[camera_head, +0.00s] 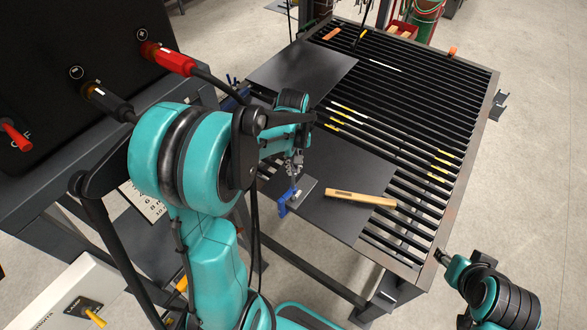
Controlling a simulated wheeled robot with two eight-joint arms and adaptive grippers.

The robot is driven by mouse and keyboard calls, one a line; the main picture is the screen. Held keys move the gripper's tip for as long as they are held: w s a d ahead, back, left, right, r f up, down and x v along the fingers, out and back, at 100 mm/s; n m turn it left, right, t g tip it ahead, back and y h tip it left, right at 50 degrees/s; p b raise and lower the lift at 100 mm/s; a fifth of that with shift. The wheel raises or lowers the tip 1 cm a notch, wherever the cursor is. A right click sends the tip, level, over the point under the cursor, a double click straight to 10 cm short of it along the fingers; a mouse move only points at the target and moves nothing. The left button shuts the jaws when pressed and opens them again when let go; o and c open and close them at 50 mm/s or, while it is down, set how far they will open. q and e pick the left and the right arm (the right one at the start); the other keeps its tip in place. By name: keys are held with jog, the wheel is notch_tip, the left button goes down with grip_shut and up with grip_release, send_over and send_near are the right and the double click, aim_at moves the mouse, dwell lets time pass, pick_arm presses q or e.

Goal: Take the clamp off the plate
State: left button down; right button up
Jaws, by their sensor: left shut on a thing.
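The blue clamp (284,203) sits at the near left edge of a dark flat plate (345,165) on the slatted table. A smaller dark piece (308,188) lies by the clamp. My left gripper (297,172) reaches down right above the clamp and is shut on its upper part; the fingertips are small and the exact grip is hard to make out. The clamp still appears to be at the plate edge. My right arm shows at the lower right, its end (445,259) near the table's near right corner; its fingers cannot be made out.
A wooden-coloured bar (360,198) lies on the plate right of the clamp. Another dark plate (302,72) lies farther back on the slatted table (470,110). A dark machine with a red cable plug (173,60) stands at left. Open floor lies right of the table.

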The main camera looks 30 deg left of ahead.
pick_arm(q)
jog(key=n+b, duration=0.1)
jog(key=n, duration=0.6)
jog(key=shift+f, duration=0.1)
jog(key=n, duration=0.3)
jog(key=n, duration=0.3)
jog(key=shift+b, duration=0.3)
jog(key=n, duration=0.6)
jog(key=shift+n+b, duration=0.3)
jog(key=shift+n, duration=1.2)
